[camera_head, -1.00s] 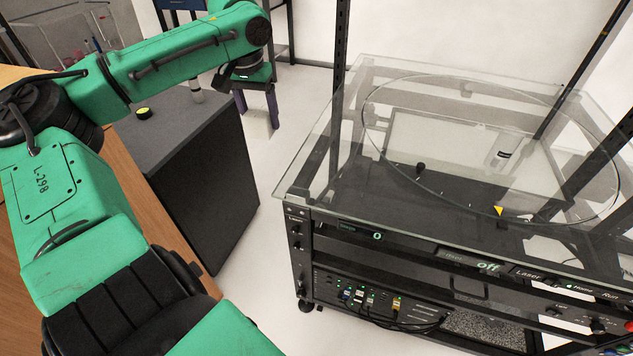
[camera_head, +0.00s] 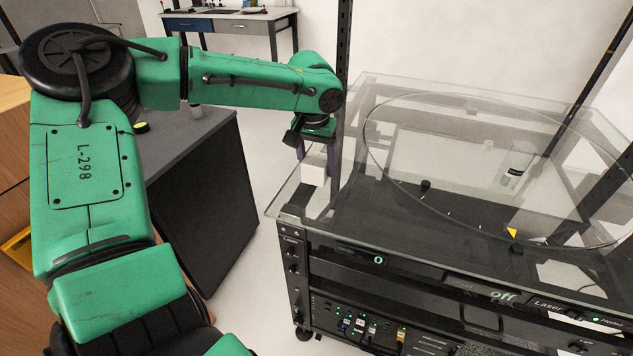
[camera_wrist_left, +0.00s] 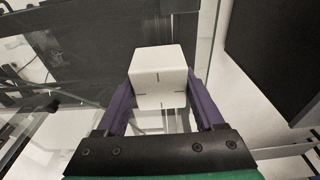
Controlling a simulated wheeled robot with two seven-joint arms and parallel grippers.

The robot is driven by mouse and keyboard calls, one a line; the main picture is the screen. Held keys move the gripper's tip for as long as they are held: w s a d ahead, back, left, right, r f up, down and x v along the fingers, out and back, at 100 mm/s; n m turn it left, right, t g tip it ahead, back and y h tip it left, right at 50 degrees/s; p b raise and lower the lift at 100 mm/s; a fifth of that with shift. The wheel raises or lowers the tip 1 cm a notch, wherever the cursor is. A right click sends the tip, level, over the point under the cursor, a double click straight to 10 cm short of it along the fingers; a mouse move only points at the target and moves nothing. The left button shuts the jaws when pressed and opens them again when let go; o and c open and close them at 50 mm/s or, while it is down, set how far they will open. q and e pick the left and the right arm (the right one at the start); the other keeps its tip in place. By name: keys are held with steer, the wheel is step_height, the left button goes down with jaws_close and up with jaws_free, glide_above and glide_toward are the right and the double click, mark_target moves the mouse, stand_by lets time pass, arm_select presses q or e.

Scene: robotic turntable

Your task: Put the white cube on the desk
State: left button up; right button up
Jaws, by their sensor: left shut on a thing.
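The white cube (camera_head: 314,170) is between the purple fingers of my left gripper (camera_head: 316,158), which is shut on it. In the left wrist view the cube (camera_wrist_left: 158,76) sits between the two fingers (camera_wrist_left: 161,108), with small dark marks on its face. The gripper points down by the left edge of the glass-topped turntable rig (camera_head: 290,205). I cannot tell whether the cube is over the glass or just beside it. A grey desk or cabinet (camera_head: 190,150) stands to the left of the gripper. Another desk (camera_head: 235,17) with drawers stands at the back. My right gripper is not in view.
A dark upright post (camera_head: 343,60) stands close behind my left gripper. A small black and yellow object (camera_head: 141,127) and a pale cylinder (camera_head: 196,110) are on the grey top. White floor shows between the grey cabinet and the rig.

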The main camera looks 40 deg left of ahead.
mark_target(316, 179)
arm_select(q)
step_height(316, 179, down, 5)
steer(key=shift+r, duration=0.2)
steer(key=o, duration=1.5)
steer(key=shift+s, duration=0.1)
steer(key=shift+o, duration=0.2)
